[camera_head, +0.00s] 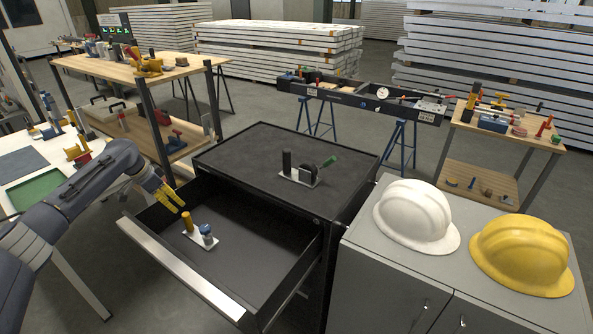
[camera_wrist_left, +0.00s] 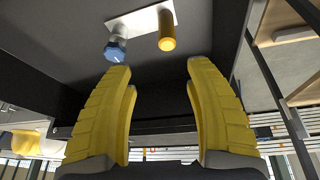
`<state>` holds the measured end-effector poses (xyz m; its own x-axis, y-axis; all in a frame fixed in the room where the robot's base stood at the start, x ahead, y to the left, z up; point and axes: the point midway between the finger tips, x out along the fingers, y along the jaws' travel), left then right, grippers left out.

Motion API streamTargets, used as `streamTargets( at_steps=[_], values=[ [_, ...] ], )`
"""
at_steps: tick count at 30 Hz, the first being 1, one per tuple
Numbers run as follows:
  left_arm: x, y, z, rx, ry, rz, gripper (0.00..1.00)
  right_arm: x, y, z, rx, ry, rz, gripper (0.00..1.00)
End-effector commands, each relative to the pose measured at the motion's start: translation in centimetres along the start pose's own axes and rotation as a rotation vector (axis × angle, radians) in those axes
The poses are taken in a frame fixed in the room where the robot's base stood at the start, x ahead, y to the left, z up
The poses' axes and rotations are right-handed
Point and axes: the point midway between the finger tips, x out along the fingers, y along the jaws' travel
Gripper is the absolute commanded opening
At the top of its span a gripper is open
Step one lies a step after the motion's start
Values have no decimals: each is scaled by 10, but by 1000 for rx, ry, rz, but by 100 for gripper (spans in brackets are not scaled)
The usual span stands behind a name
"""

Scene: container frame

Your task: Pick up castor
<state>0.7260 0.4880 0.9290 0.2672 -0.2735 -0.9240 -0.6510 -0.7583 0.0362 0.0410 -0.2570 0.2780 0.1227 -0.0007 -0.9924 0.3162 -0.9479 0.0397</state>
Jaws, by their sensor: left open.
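A castor-like part (camera_head: 309,174) with a black wheel and a green end stands on a light plate on top of the dark cabinet. A black upright cylinder (camera_head: 287,160) is on the same plate. My left gripper (camera_head: 172,197) is over the left side of the open drawer, apart from the castor. Its yellow fingers also show in the left wrist view (camera_wrist_left: 158,80), spread apart with nothing between them. My right gripper is not in view.
The open drawer (camera_head: 255,255) holds a white plate with a yellow cylinder (camera_head: 187,221) and a blue-capped part (camera_head: 207,234). A white helmet (camera_head: 415,215) and a yellow helmet (camera_head: 522,255) sit on the grey cabinet at right. The rest of the drawer is clear.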

Motion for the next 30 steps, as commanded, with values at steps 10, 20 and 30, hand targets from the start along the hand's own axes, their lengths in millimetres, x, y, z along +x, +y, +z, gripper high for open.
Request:
streamTargets(
  at_steps=[10,20,30],
  values=[
    [8,108,-153,121,351,-51,54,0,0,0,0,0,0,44],
    [-55,173,-251,72,731,-48,54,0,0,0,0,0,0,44],
    [-46,174,-279,18,791,-29,54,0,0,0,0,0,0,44]
  ],
)
